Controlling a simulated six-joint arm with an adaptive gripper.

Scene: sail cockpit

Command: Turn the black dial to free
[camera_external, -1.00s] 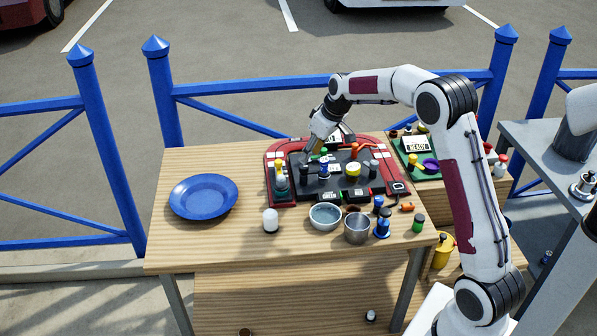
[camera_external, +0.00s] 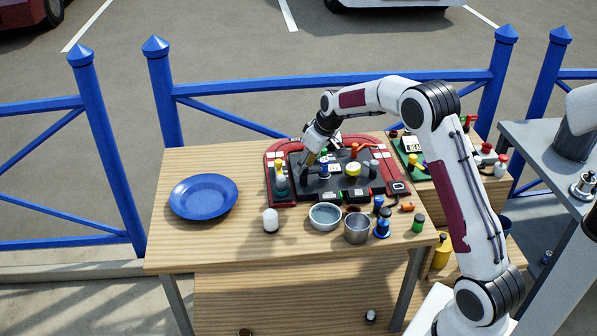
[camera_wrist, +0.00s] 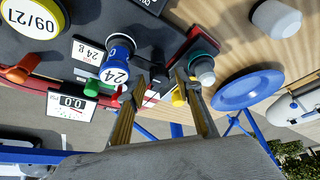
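A small black dial (camera_external: 304,172) stands up from the left part of the dark panel (camera_external: 335,184) in the red-edged console. My gripper (camera_external: 309,161) is tilted down just above and behind it. In the wrist view, the two fingers of my gripper (camera_wrist: 164,77) are apart, with dark tips. A dark upright piece, apparently the dial (camera_wrist: 156,62), shows just beyond and between the tips. I cannot tell whether they touch it. The dial's markings are not readable.
A blue-and-white knob marked 24 (camera_wrist: 115,66) stands close to one finger. A dark-green-based knob with a grey top (camera_wrist: 203,66) is near the other. A blue plate (camera_external: 204,196), a bowl (camera_external: 325,216) and a metal cup (camera_external: 357,228) stand around the console.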

